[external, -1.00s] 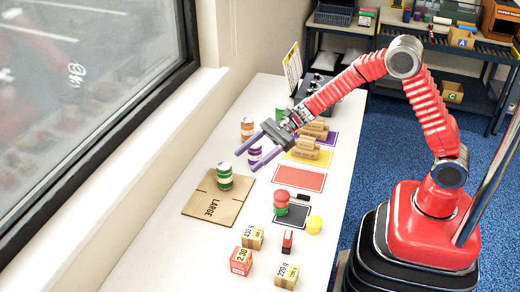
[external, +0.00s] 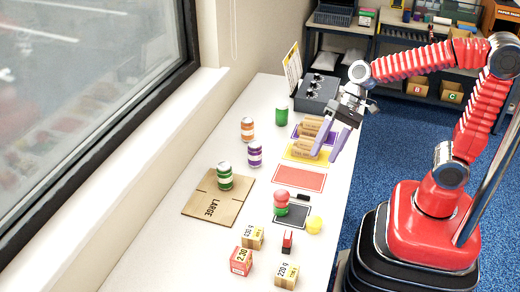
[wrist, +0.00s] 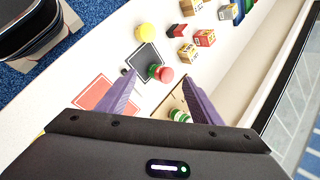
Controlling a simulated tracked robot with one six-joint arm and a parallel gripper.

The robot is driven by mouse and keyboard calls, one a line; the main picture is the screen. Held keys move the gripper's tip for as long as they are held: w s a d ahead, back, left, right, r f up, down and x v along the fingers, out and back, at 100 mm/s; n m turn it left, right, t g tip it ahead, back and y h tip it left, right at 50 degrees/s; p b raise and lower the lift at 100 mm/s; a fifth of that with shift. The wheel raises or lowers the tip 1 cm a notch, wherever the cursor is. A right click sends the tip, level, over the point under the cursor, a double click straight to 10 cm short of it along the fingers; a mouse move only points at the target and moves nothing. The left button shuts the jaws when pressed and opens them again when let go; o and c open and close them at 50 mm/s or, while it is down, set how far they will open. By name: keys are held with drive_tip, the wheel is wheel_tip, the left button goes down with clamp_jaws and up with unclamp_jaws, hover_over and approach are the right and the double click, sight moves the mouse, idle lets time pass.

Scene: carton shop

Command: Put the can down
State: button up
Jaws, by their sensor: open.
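A purple can (external: 255,155) stands upright on the white table. An orange can (external: 247,129) stands just behind it, and a plain green can (external: 282,115) stands farther back. A green-and-white can (external: 225,177) stands on the flat brown LARGE carton (external: 200,208); it shows partly between my fingers in the wrist view (wrist: 178,116). My gripper (external: 322,156) is open and empty, above the table's right side by the brown rolls. Its spread purple fingers show in the wrist view (wrist: 160,76). No can touches it.
Brown rolls (external: 308,150) lie on the yellow and purple mats. The red mat (external: 299,178) is bare. Several small boxes (external: 241,262) are in front. A dark box with knobs (external: 318,92) stands behind.

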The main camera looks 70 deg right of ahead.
drive_tip(key=s+d+r+n+t+h, duration=0.1)
drive_tip(key=s+d+n+t+h, duration=0.1)
drive_tip(key=s+d+n+h, duration=0.4)
drive_tip(key=s+d+n, duration=0.2)
drive_tip(key=s+d, duration=0.3)
drive_tip(key=s, duration=0.2)
drive_tip(key=shift+r+n+h, duration=0.3)
drive_tip(key=shift+r, duration=0.1)
drive_tip(key=shift+o, duration=0.5)
drive_tip(key=w+d+f+t, duration=0.2)
drive_tip(key=w, duration=0.8)
drive_tip(key=w+d+f+t, duration=0.2)
drive_tip(key=w+f, duration=0.1)
drive_tip(key=w, duration=0.7)
drive_tip(key=n+t+y, duration=0.2)
drive_tip(key=t, duration=0.2)
approach(259, 148)
drive_tip(key=w+f, duration=0.1)
drive_tip(key=w, duration=0.1)
drive_tip(key=shift+s+d+f, duration=0.15)
drive_tip(key=shift+d+f, duration=0.05)
drive_tip(key=shift+d, duration=0.25)
drive_tip(key=shift+x, duration=4.3)
